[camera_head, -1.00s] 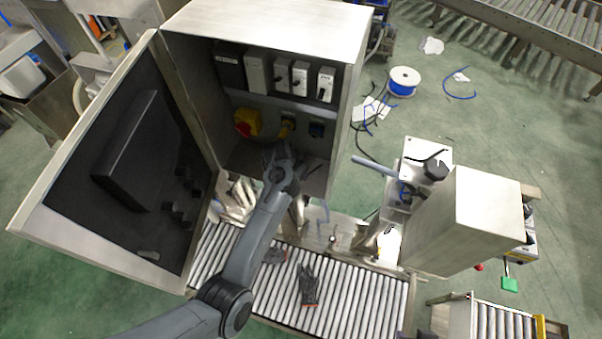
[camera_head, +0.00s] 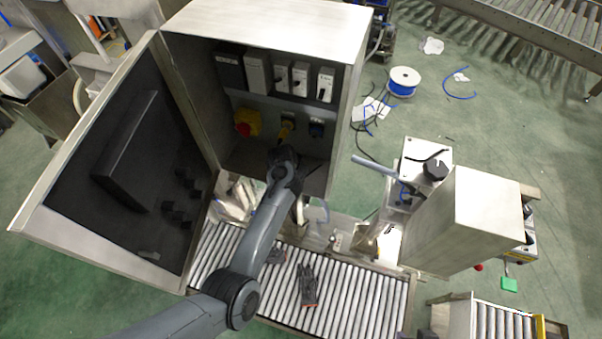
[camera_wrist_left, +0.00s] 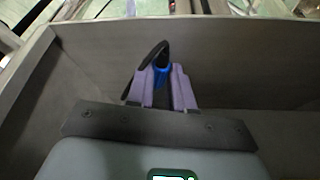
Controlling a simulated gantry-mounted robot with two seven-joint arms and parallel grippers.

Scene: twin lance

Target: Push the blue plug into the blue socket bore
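In the head view my left arm reaches into the open cabinet, its wrist below the socket row. My left gripper (camera_wrist_left: 165,92) shows in the left wrist view with its pale purple fingers on either side of the blue plug (camera_wrist_left: 162,73), appearing shut on it. A black cable loops from the plug. In the head view the wrist hides the fingers and the plug. The blue socket (camera_head: 317,130) is on the cabinet's inner panel, up and right of my wrist. I cannot make out its bore. My right gripper is not clearly visible.
A yellow plug (camera_head: 286,129) sits at the middle socket, left of the blue one. A red knob on a yellow box (camera_head: 247,123) is further left. The cabinet door (camera_head: 120,160) stands open at left. A glove (camera_head: 308,285) lies on the roller conveyor (camera_head: 350,305) below.

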